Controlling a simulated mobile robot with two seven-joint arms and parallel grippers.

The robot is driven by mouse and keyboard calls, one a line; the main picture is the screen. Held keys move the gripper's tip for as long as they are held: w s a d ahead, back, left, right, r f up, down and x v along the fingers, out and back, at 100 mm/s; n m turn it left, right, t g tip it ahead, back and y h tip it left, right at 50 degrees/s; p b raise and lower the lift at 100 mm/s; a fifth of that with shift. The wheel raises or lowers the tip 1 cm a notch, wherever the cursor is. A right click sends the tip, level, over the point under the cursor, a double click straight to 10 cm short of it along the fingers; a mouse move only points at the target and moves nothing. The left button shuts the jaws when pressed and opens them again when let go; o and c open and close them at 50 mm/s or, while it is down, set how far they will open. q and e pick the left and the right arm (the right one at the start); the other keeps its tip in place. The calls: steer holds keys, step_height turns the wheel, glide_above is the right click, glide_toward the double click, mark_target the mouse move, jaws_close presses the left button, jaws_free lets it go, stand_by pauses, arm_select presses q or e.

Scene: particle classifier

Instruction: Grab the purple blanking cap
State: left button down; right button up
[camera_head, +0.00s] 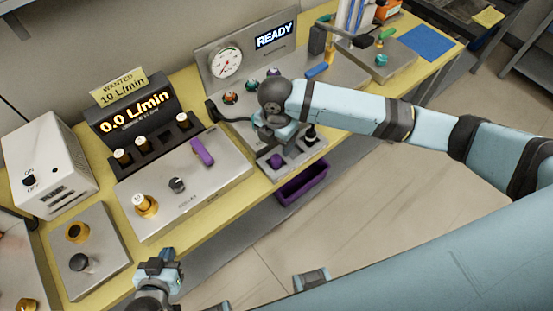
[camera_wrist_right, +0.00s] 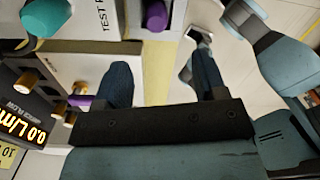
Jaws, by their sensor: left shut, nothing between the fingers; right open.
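The purple blanking cap (camera_head: 276,160) appears to be the small round purple piece in the grey holder at the front edge of the bench. A purple round piece, likely the same cap, shows at the top of the right wrist view (camera_wrist_right: 155,16). My right gripper (camera_head: 272,138) is just above and behind the holder in the head view, its fingers mostly hidden by the wrist. In the right wrist view its fingers (camera_wrist_right: 162,82) stand apart with nothing between them. My left gripper (camera_head: 160,264) is shut and empty, low at the bench's front edge.
A black cap (camera_head: 310,135) stands in the same holder. A purple bin (camera_head: 302,184) hangs below it. A panel with a purple lever (camera_head: 202,152) and brass fitting (camera_head: 145,205) lies left. A gauge panel (camera_head: 226,64) stands behind. The floor in front is clear.

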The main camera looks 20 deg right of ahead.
mark_target(276, 157)
steer(key=f, duration=0.9)
steer(key=shift+w+d+f+p, duration=0.1)
steer(key=shift+w+f+p, duration=0.2)
steer(key=shift+f, duration=0.1)
steer(key=c, duration=1)
